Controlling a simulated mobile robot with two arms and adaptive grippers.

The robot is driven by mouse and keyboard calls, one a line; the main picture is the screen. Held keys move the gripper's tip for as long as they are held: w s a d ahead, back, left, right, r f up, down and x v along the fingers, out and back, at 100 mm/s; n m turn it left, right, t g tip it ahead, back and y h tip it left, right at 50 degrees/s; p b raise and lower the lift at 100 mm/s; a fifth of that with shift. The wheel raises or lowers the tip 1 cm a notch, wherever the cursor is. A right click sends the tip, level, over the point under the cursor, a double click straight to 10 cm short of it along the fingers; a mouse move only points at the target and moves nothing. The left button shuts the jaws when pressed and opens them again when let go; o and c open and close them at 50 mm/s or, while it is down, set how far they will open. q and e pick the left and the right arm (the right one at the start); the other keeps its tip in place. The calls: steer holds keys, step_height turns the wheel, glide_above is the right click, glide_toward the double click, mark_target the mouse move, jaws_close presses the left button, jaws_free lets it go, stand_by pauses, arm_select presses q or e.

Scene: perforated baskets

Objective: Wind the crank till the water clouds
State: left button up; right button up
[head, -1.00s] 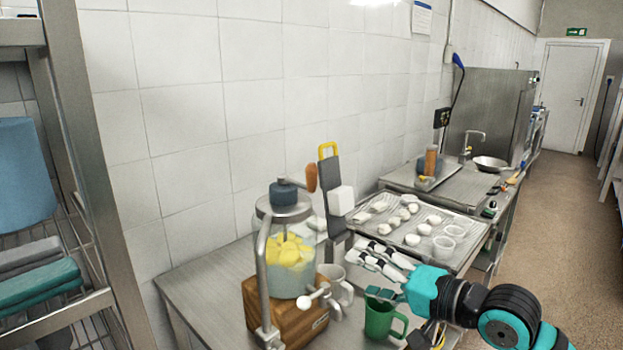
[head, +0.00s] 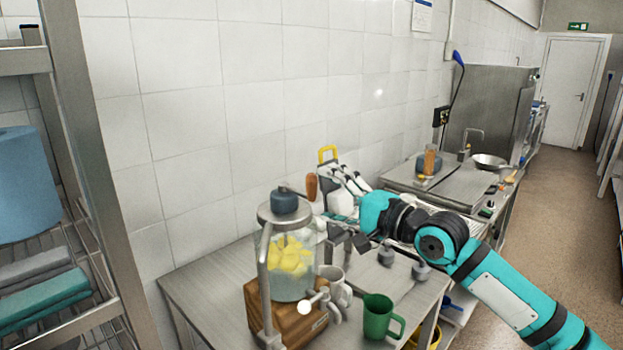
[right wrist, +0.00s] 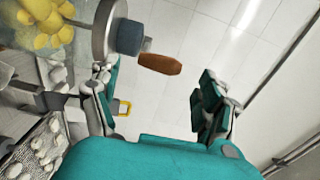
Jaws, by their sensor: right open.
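A glass jar (head: 288,268) with yellow lumps in pale, whitish water stands on a wooden base (head: 284,318) in a metal frame. On its lid sits a dark blue-grey hub (head: 284,201) with a brown wooden crank handle (head: 311,187). My right gripper (head: 341,178) is open just right of the handle. In the right wrist view the handle (right wrist: 160,64) shows between the spread fingers of the right gripper (right wrist: 155,88), beyond their tips, and no finger visibly touches it. The hub (right wrist: 128,37) and part of the yellow lumps (right wrist: 45,22) also show there. My left gripper is out of view.
A green mug (head: 380,317) and a whitish mug (head: 335,283) stand right of the base. A yellow-topped grey object (head: 327,155) stands behind my gripper. A tray of white pieces is largely behind my right arm. A metal shelf rack (head: 75,150) stands at left.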

mark_target(312, 196)
steer(key=p+x, duration=0.1)
steer(key=x, duration=0.4)
steer(key=shift+w+a, duration=0.15)
steer(key=shift+a, duration=0.05)
jaws_close()
stand_by(0.4)
